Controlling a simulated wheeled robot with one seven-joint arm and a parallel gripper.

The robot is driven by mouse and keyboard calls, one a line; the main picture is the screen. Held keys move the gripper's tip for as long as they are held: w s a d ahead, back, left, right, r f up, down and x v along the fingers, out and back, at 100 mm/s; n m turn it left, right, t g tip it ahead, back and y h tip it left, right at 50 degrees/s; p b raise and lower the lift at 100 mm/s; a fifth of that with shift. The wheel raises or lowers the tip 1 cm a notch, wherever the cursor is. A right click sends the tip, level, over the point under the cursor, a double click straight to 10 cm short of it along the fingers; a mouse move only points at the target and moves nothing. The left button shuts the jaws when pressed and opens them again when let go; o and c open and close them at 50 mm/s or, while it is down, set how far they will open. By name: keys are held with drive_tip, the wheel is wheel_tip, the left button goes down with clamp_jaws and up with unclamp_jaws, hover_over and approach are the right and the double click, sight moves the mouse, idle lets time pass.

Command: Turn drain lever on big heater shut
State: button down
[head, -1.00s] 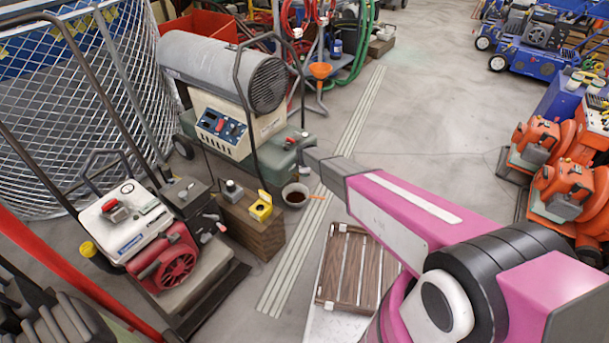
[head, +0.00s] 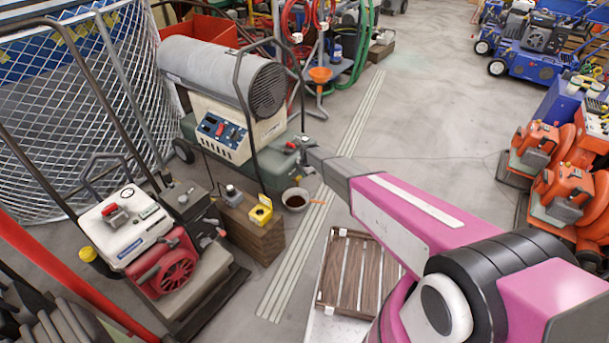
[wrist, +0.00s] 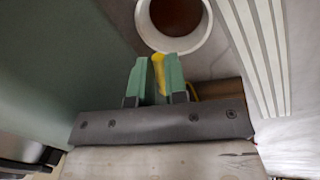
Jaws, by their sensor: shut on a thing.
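The big heater (head: 215,72) stands at the upper left in the head view, a grey drum over a cream control box and a green tank (head: 212,146). My gripper (wrist: 158,82) is at the tank's near right end; in the head view its fingers are hard to make out. In the wrist view its two green fingers are shut on a narrow yellow piece, which looks like the drain lever (wrist: 158,72). Most of the lever is hidden between the fingers. The tank's green side (wrist: 60,75) fills the left of the wrist view.
A bowl with dark liquid (head: 295,199) sits close below the tank's end; its rim shows near my fingertips in the wrist view (wrist: 203,42). A wooden block (head: 255,235) carries a yellow item (head: 261,211). A slatted crate (head: 350,275) lies nearer. Open floor is behind.

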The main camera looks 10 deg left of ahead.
idle(0.3)
drive_tip(key=c, duration=1.1)
unclamp_jaws()
drive_tip(key=shift+c, duration=0.2)
drive_tip(key=shift+r, duration=0.1)
wheel_tip(320, 180, up, 10)
drive_tip(key=s+d, duration=0.1)
drive_tip(key=shift+d+r, duration=0.25)
drive_tip(key=shift+d, duration=0.05)
